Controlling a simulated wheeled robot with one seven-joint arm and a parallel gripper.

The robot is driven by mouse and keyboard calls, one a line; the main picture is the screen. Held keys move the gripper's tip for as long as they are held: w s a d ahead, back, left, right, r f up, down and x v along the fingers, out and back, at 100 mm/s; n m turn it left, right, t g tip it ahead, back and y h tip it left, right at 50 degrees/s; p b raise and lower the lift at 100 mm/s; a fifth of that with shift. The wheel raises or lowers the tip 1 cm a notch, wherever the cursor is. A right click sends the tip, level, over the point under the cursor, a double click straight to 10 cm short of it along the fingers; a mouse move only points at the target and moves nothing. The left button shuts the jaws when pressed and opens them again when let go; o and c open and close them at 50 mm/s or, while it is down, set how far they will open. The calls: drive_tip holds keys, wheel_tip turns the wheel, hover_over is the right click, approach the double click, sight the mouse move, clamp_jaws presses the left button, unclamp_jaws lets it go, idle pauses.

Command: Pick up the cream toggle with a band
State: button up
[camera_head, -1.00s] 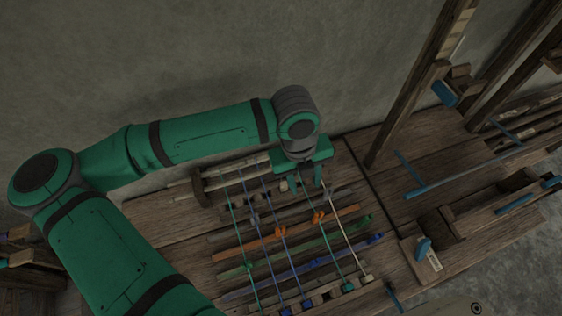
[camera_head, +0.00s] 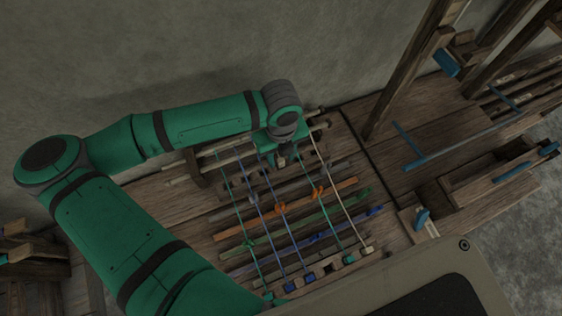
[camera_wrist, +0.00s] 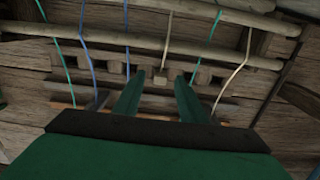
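A small cream toggle (camera_wrist: 160,78) hangs at the end of a short cream cord (camera_wrist: 166,40) in the wrist view. It lies in the gap between my fingertips, with space on both sides. I cannot make out a band on it. My gripper (camera_wrist: 159,77) is open, pointing at the toggle; how close it is in depth is unclear. In the head view my gripper (camera_head: 282,159) is over the far end of the loom cords, and a cream block, apparently the toggle (camera_head: 281,162), shows beside the fingers. Another cream toggle (camera_head: 367,250) ends a long cream cord at the near rail.
Teal and blue cords run on both sides of my gripper, including a blue cord (camera_wrist: 126,35) and a teal cord (camera_wrist: 214,25). Round wooden rods (camera_wrist: 110,39) cross behind. A notched wooden bar (camera_wrist: 205,75) lies below. Orange and green slats (camera_head: 335,210) lie nearer.

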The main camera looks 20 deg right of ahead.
sight(281, 164)
drive_tip(key=shift+f, duration=1.2)
clamp_jaws()
drive_tip(key=shift+r, duration=0.1)
